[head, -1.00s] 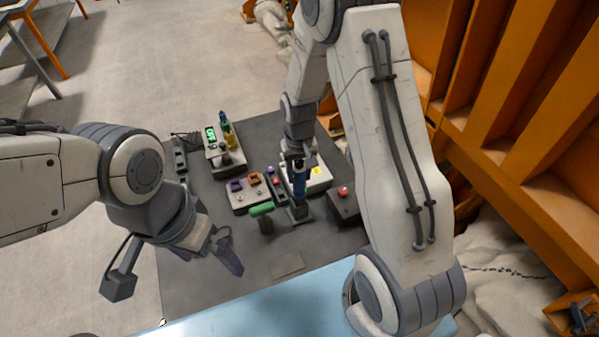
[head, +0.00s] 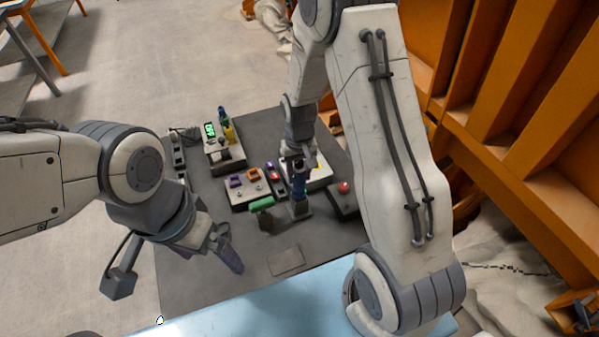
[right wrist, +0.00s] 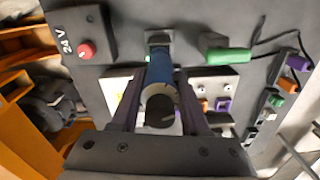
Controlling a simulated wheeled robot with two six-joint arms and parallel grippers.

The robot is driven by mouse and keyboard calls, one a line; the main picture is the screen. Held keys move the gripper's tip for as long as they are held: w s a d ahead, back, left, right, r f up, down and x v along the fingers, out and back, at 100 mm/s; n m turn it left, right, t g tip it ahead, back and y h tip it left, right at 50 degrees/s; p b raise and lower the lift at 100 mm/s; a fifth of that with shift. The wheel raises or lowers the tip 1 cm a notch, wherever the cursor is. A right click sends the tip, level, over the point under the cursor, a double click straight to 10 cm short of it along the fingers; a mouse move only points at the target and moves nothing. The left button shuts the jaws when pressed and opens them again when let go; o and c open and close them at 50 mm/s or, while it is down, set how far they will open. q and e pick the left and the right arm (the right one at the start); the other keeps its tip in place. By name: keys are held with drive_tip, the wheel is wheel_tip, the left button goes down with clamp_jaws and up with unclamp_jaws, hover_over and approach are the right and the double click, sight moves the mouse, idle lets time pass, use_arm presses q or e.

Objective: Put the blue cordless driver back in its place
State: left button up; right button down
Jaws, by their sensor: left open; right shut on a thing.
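The blue cordless driver (head: 299,187) stands roughly upright over the dark work mat, with its dark foot low near the mat. I cannot tell whether the foot touches the mat. My right gripper (head: 299,168) is shut on its upper part from above. In the right wrist view the driver's blue body (right wrist: 160,70) lies between the two fingers, its round end towards the camera. My left gripper (head: 228,252) is open and empty, to the left of the driver and apart from it.
A green-handled tool (head: 262,204) stands just left of the driver. A block with purple and orange parts (head: 247,186), a pale box (head: 318,174) and a red-button box (head: 344,190) are close by. A display unit (head: 210,131) stands farther back. The mat's front (head: 250,245) is mostly clear.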

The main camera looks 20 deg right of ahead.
drive_tip(key=shift+f, duration=0.25)
unclamp_jaws()
wheel_tip(320, 180, up, 8)
drive_tip(key=p, duration=0.6)
drive_tip(key=shift+p, duration=0.3)
drive_tip(key=shift+f, duration=0.1)
idle(0.3)
wheel_tip(320, 180, down, 8)
drive_tip(key=b, duration=0.7)
